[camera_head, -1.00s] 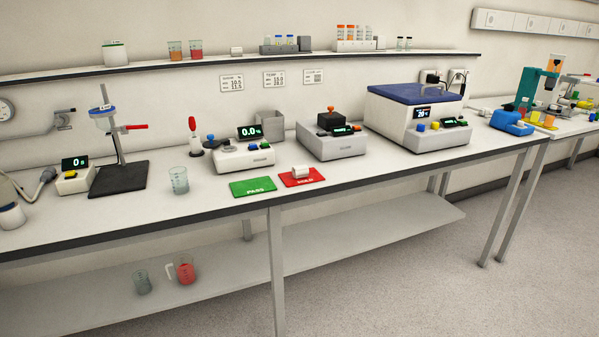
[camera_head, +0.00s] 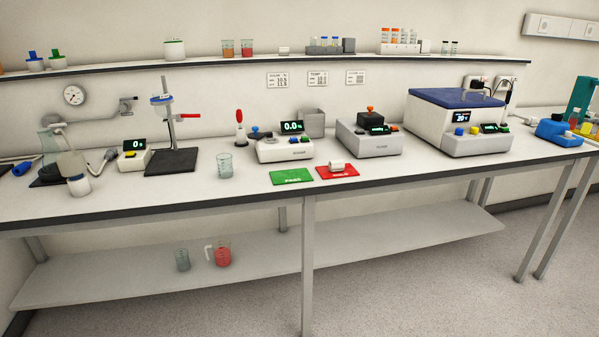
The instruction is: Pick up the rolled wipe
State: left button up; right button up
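The rolled wipe (camera_head: 337,166) is a small white roll lying on the red mat (camera_head: 325,174) near the front edge of the bench. The red mat is right of a green mat (camera_head: 292,177) marked PASS. Neither of my grippers shows in the head view, so I cannot see their state.
A glass beaker (camera_head: 225,166) stands left of the green mat. Instruments stand behind the mats, among them a grey one (camera_head: 369,141) and a blue-lidded one (camera_head: 456,122). The lower shelf (camera_head: 130,272) holds a red jug (camera_head: 222,257) and a beaker. Open floor lies in front.

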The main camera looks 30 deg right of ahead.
aim_at(336, 166)
jog(key=u, duration=1.8)
jog(key=i, duration=0.2)
jog(key=z, duration=1.6)
jog(key=i, duration=1.25)
jog(key=z, duration=1.15)
